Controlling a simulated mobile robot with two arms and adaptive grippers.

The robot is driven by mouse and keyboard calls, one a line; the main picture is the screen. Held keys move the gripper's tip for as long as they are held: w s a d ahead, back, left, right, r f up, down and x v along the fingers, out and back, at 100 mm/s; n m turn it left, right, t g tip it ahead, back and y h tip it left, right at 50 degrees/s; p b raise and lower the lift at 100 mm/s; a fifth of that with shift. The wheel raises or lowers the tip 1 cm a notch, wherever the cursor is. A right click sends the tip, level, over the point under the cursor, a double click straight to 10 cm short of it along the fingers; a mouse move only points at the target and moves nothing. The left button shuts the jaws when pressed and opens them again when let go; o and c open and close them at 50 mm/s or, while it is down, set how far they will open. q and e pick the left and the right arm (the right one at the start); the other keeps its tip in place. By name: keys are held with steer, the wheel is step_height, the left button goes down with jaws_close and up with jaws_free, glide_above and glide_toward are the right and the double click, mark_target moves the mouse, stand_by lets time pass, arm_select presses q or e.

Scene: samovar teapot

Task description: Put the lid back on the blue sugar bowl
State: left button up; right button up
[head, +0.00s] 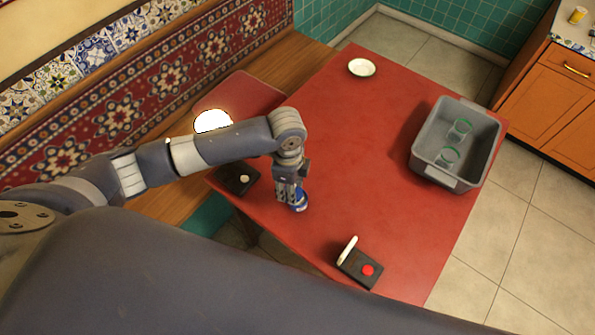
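A small blue object (300,200), with a lighter spot on it, is on or just above the red table at the tip of my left gripper (294,200). The gripper points down and hides much of it. I cannot tell whether this is the sugar bowl, its lid or both. I also cannot tell whether the fingers are open, or shut on it. No separate lid shows elsewhere on the table. My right gripper is out of view.
The red table (350,150) holds a white dish (361,67), a grey crate (485,150) with green glasses, a dark box with a red button (368,270) and a dark pad with a pale knob (237,180). A glowing white object (212,121) is behind my arm. The table's middle is clear.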

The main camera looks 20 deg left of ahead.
mark_target(297, 189)
arm_select(q)
steer(key=w+m, duration=0.1)
steer(key=m, duration=0.1)
steer(key=w+d+m+p, duration=0.1)
steer(key=m, duration=0.1)
steer(key=shift+w+r+m, duration=0.15)
steer(key=shift+r+m, duration=0.05)
steer(key=shift+m, duration=0.1)
steer(key=shift+w+d+m+p, duration=0.1)
steer(key=shift+w+m+p, duration=0.2)
steer(key=shift+m, duration=0.3)
steer(key=shift+f, duration=0.15)
step_height(297, 189, down, 4)
steer(key=b, duration=0.4)
steer(key=shift+f+b, duration=0.1)
steer(key=shift+b, duration=0.3)
steer(key=shift+f+b, duration=0.5)
steer(key=shift+f, duration=0.55)
steer(key=shift+r+p, duration=0.1)
steer(key=shift+p, duration=0.4)
steer(key=shift+f+p, duration=0.2)
steer(key=shift+p, duration=0.4)
stand_by(0.3)
stand_by(0.3)
